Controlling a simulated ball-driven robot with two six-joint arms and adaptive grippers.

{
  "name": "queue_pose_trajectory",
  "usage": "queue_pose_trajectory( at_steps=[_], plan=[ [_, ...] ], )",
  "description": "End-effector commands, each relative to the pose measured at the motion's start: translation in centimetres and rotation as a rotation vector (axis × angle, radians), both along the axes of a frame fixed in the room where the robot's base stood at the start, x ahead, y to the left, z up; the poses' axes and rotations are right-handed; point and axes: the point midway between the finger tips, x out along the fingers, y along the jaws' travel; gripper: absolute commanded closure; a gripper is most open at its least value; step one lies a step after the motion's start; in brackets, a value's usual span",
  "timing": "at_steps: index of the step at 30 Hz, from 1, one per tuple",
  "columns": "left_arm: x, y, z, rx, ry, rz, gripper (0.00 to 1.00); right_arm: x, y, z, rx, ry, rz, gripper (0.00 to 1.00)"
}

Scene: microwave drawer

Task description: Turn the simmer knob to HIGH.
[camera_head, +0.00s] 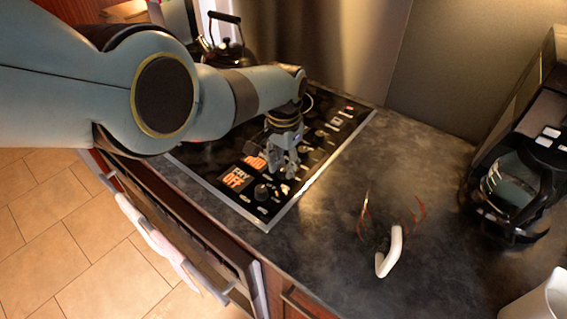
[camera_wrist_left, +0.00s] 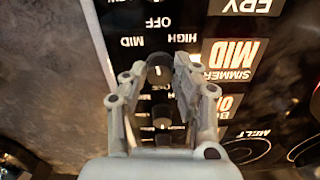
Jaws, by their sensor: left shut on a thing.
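The simmer knob (camera_wrist_left: 158,68) is a small dark round knob on the black control panel, seen between my left fingertips in the left wrist view. Upside-down OFF, HIGH and MID marks surround it. The simmer display (camera_wrist_left: 232,58) beside it reads MID in large letters. My left gripper (camera_head: 284,171) reaches down onto the panel in the head view and hides the knob there. In the left wrist view my left gripper (camera_wrist_left: 160,72) is shut on the simmer knob, with a finger on each side. My right gripper is not in view.
Another knob (camera_wrist_left: 162,118) shows between the fingers. The fry knob (camera_head: 262,191) is near the panel's front corner; its display (camera_head: 237,179) reads OFF. A kettle (camera_head: 228,45) stands behind. A white curved handle (camera_head: 391,252) and a coffee maker (camera_head: 515,185) stand right.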

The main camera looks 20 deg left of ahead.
Motion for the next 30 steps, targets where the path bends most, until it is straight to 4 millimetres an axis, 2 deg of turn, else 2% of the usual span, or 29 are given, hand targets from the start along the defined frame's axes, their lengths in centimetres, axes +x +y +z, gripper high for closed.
queue_pose_trajectory(
  at_steps=[18,30],
  plan=[
    [0.09,-0.03,0.09,0.001,-0.003,-0.537,1.0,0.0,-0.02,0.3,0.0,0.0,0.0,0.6],
    [0.05,-0.04,0.06,0.0,-0.002,-0.7,1.0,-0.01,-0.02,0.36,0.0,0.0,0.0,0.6]
  ],
)
